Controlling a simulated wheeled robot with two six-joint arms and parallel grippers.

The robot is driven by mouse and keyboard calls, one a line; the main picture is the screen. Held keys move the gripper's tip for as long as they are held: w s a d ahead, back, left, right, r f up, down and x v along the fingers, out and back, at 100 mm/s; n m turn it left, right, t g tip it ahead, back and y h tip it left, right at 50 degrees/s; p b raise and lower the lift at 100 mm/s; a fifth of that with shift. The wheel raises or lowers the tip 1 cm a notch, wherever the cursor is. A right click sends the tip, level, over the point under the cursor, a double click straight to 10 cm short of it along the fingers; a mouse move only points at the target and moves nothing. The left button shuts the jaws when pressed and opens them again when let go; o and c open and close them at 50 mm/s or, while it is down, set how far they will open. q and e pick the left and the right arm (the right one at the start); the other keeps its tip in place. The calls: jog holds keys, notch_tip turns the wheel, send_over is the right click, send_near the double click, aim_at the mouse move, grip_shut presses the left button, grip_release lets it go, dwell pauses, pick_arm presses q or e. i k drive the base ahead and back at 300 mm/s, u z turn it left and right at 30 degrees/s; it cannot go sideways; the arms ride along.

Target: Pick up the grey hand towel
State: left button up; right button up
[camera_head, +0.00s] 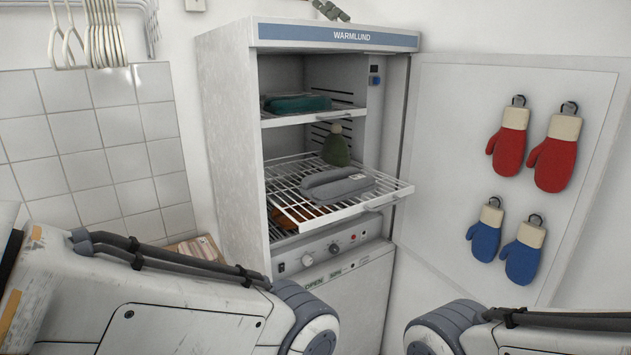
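A grey folded cloth (338,187), which looks like the grey hand towel, lies on a white wire rack (290,199) pulled out of the open drying cabinet (230,130). A small pale label shows on the cloth. A dark green knitted item (335,148) stands behind it on the same rack. My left arm comes in from the lower left and my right arm from the lower right. Both arms end below the rack, apart from the cloth. Neither gripper's fingers show.
The cabinet door (430,160) stands open to the right, with red mittens (508,142) and blue mittens (486,235) hanging on it. A teal folded cloth (298,104) lies on the upper shelf. An orange-brown item (296,215) shows under the rack. Hangers (105,35) hang at upper left.

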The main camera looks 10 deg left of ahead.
aim_at(334, 185)
jog(key=u, duration=0.3)
jog(key=i, duration=1)
jog(key=u, duration=0.05)
